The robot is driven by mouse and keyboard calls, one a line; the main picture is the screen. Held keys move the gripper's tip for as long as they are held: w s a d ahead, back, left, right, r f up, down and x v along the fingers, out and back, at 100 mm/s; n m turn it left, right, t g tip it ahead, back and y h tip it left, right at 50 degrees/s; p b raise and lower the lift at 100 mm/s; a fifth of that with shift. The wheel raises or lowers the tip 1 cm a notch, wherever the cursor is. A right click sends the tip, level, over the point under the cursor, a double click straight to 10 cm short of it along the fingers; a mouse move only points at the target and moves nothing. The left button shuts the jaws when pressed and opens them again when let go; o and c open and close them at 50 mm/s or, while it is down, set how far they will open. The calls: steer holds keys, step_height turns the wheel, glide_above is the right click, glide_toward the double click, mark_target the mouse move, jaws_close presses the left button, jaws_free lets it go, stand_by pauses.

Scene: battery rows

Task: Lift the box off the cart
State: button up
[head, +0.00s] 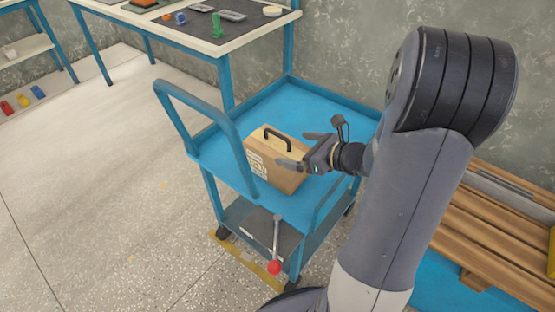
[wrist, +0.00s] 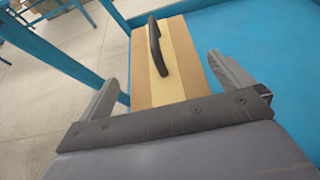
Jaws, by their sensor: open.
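The brown cardboard box (head: 278,160) with a black handle stands on the blue top shelf of the cart (head: 310,105). A pale strip runs along its top under the handle. The box also shows in the wrist view (wrist: 187,72), with the black handle (wrist: 156,46) upright on its top. My gripper (head: 298,150) is over the right side of the box in the head view. In the wrist view its two fingers (wrist: 165,82) are spread apart, one to each side of the box's near end. Nothing is held. I cannot tell whether a finger touches the box.
The cart's blue push handle (head: 205,115) rises left of the box. A lever with a red knob (head: 274,267) is at the cart's lower front. A wooden slatted bench (head: 500,215) is at right. A workbench (head: 200,35) with small items stands behind.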

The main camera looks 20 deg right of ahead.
mark_target(291, 147)
steer(key=b+x, duration=0.1)
steer(key=x, duration=0.4)
steer(key=shift+w+a+f, duration=0.15)
steer(key=shift+w+f, duration=0.1)
steer(key=shift+w, duration=0.05)
steer(key=shift+c, duration=0.4)
steer(key=c, duration=1.7)
steer(key=shift+r, duration=0.2)
